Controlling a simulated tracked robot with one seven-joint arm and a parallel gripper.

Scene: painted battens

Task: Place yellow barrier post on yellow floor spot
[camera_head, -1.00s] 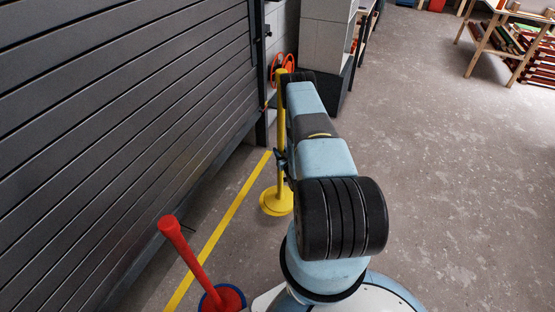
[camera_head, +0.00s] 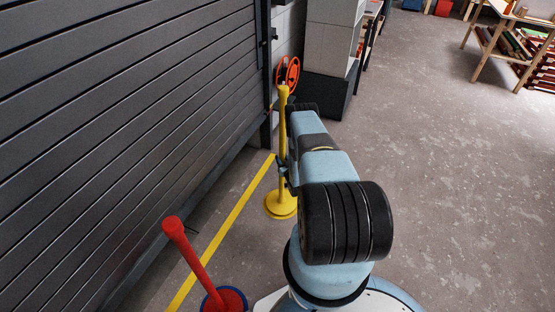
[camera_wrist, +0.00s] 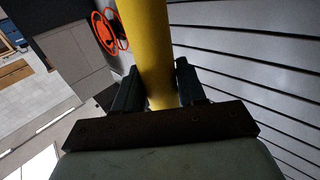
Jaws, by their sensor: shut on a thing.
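The yellow barrier post (camera_head: 283,130) stands upright, its round yellow base (camera_head: 281,205) low over or on the floor beside the yellow line; I cannot tell whether it touches. In the wrist view the yellow post (camera_wrist: 150,50) runs between the two dark fingers of my gripper (camera_wrist: 157,92), which is shut on it. In the head view my gripper (camera_head: 284,170) is mostly hidden behind my arm and the post. No yellow floor spot shows; it may be hidden.
A red post (camera_head: 189,252) stands at the lower left on a blue floor spot (camera_head: 243,300). A yellow line (camera_head: 228,225) runs along the grey shutter (camera_head: 110,130). An orange reel (camera_head: 288,74) and grey cabinets (camera_head: 330,45) are behind. Open floor lies to the right.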

